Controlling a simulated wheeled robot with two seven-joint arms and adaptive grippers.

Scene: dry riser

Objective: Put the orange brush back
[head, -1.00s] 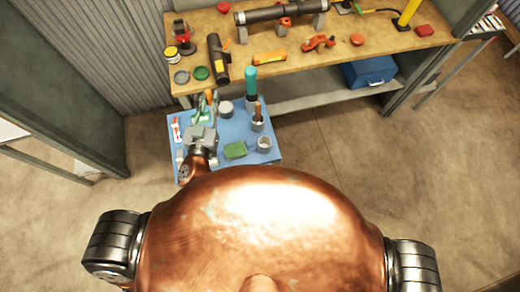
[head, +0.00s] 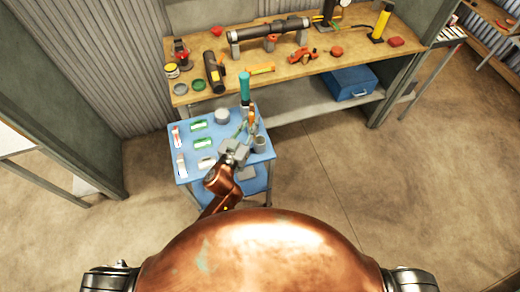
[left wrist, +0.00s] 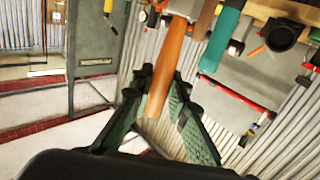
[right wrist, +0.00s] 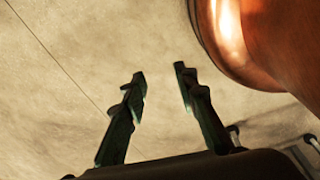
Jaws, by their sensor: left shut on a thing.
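The orange brush (left wrist: 168,65) shows its orange handle between the fingers of my left gripper (left wrist: 160,95) in the left wrist view. That gripper is shut on the handle; the brush's far end is unclear. In the head view, my left gripper (head: 243,135) is over the right part of the blue cart top (head: 183,143), beside a grey cup (head: 259,143). It hides part of the cart, and I cannot tell whether the brush touches a cup. My right gripper (right wrist: 160,85) is open and empty over bare floor in the right wrist view.
A teal-handled tool (head: 244,88) stands upright close behind my left gripper, and a brown handle (left wrist: 205,18) is near the brush. Green-and-white packets (head: 198,125) and a grey round tin (head: 221,115) are on the cart. The wooden workbench (head: 300,68) stands behind.

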